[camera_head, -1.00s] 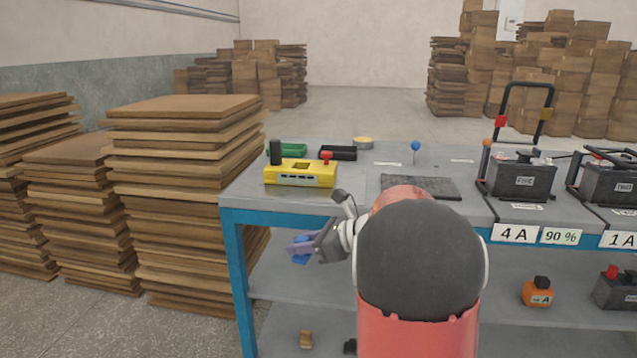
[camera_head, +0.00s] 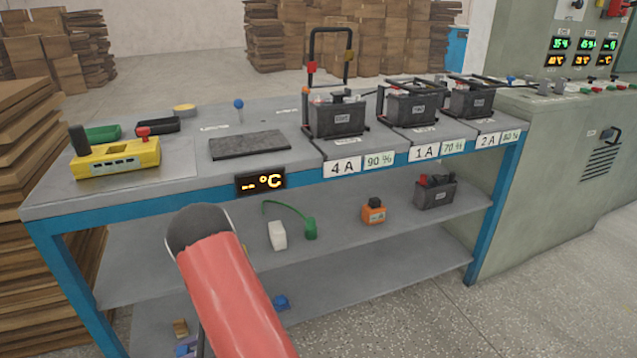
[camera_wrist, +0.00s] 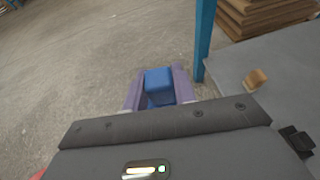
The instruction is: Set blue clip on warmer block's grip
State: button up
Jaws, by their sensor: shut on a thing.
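My gripper (camera_wrist: 158,92) is shut on the blue clip (camera_wrist: 158,80), which sits between its purple fingers in the wrist view. In the head view, only a bit of the gripper shows low at left, behind my arm. Three dark blocks stand on the table: one marked 4A (camera_head: 338,118) with its handle grip (camera_head: 331,31) raised, one marked 1A (camera_head: 411,107) and one marked 2A (camera_head: 472,101), both with grips folded low. The °C display (camera_head: 261,183) shows only dashes, so I cannot tell which block is warmer.
A dark pad (camera_head: 250,145) and a yellow device (camera_head: 116,159) are on the table (camera_head: 195,138). The shelf below holds a white-and-green item (camera_head: 278,236), an orange block (camera_head: 374,212) and a dark block (camera_head: 435,192). A small blue object (camera_head: 281,302) lies lower. Floor is clear at right.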

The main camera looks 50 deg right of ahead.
aim_at(472, 99)
jog(key=l+z, duration=0.4)
jog(key=k+l+z, duration=0.1)
jog(key=l+z, duration=0.15)
jog(key=z, duration=0.2)
jog(key=l+z, duration=0.4)
jog(key=i+l+z, duration=0.1)
jog(key=l+z, duration=0.15)
jog(key=z, duration=0.2)
